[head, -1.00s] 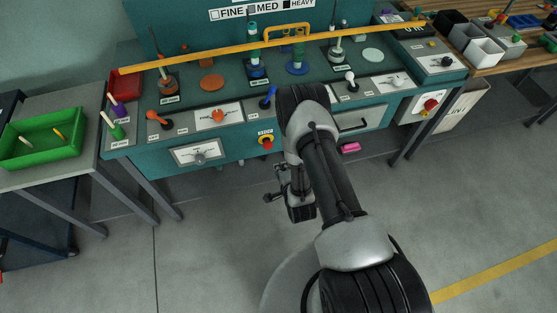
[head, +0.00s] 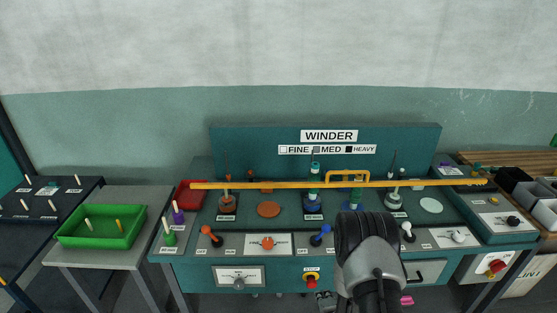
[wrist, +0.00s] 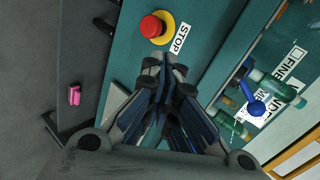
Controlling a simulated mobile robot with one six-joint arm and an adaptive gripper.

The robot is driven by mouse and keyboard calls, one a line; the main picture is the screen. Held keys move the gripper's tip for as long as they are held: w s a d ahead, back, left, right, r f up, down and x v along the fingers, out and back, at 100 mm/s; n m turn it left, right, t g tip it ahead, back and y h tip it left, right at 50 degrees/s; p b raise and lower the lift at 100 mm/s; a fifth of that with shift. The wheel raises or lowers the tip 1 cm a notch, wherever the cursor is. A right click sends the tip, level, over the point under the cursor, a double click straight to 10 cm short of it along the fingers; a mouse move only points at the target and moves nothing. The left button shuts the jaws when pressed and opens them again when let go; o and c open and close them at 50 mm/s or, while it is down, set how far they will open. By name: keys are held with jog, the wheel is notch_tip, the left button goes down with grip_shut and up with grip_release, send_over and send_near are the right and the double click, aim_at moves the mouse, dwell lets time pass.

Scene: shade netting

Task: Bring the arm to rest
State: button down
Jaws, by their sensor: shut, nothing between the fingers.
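My gripper shows in the wrist view (wrist: 165,65) with its two fingers closed together and nothing between them. It points toward the front of the teal winder bench (head: 200,272), close to the red stop button (wrist: 152,27) on its yellow ring. In the head view my arm is folded in front of the bench, right of the stop button (head: 311,279), and hides part of the bench front. Only a small dark part of the gripper shows there, at the bottom edge.
A yellow bar (head: 270,185) spans the bench above several spools and levers. A green tray (head: 75,238) stands on the grey table at left. Grey boxes (head: 535,196) stand at right. A pink block (wrist: 74,95) lies below the bench front.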

jog(key=w+r+n+g, duration=0.2)
jog(key=w+r+n, duration=0.15)
jog(key=r, duration=1.25)
jog(key=s+r+n+g, duration=0.1)
jog(key=s+r+n, duration=0.5)
jog(key=r, duration=0.8)
jog(key=s+r+n+g, duration=0.1)
jog(key=s+r+n, duration=0.2)
jog(key=s, duration=1.1)
jog(key=s+a+r+n+g, duration=0.1)
jog(key=s+r+n+g, duration=0.1)
jog(key=s+r, duration=0.6)
jog(key=s+n, duration=0.1)
jog(key=s, duration=0.5)
jog(key=shift+a+r+n+g, duration=0.2)
jog(key=shift+r+n+g, duration=0.1)
jog(key=shift+n, duration=0.05)
jog(key=shift+w, duration=0.1)
